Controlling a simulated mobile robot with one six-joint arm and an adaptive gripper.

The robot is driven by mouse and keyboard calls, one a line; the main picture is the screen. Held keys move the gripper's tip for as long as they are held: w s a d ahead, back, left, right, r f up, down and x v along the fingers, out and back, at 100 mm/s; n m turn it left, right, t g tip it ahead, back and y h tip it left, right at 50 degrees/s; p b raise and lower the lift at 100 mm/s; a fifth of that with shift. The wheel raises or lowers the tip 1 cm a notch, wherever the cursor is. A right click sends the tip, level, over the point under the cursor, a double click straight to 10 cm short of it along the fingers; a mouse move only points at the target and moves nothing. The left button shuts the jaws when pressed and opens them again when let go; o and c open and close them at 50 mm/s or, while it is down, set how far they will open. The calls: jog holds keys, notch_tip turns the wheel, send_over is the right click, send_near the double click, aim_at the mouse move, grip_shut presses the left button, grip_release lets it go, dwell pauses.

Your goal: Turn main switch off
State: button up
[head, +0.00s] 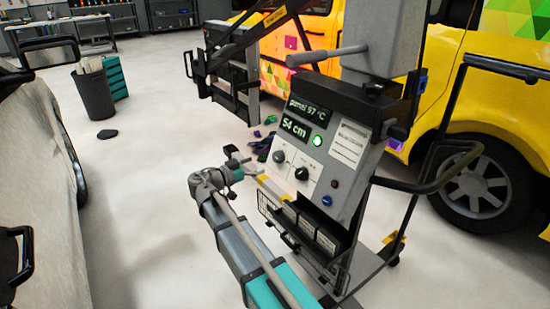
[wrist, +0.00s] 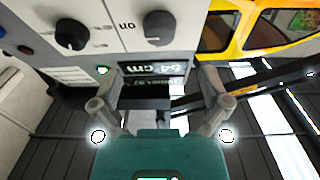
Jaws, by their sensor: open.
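The grey control panel (head: 322,165) carries two black rotary knobs. The left knob (head: 279,156) also shows in the wrist view (wrist: 158,27), with an upside-down "on" marking beside it. The right knob (head: 302,173) shows at the wrist view's upper left (wrist: 70,33). I cannot tell which knob is the main switch. The display (head: 308,117) is lit and reads 54 cm on its lower line; a green lamp (head: 317,141) glows below it. My gripper (head: 243,160) is open and empty, left of the panel. In the wrist view its fingers (wrist: 158,78) are spread, apart from the knobs.
The panel belongs to a wheeled stand with a black side handle (head: 440,180) and an overhead arm. A yellow van (head: 480,90) stands behind, and a light car (head: 45,180) at the left. A dark bin (head: 93,95) stands farther back.

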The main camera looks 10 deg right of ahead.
aim_at(275, 157)
jog(key=shift+x, duration=3.9)
jog(key=c, duration=1.2)
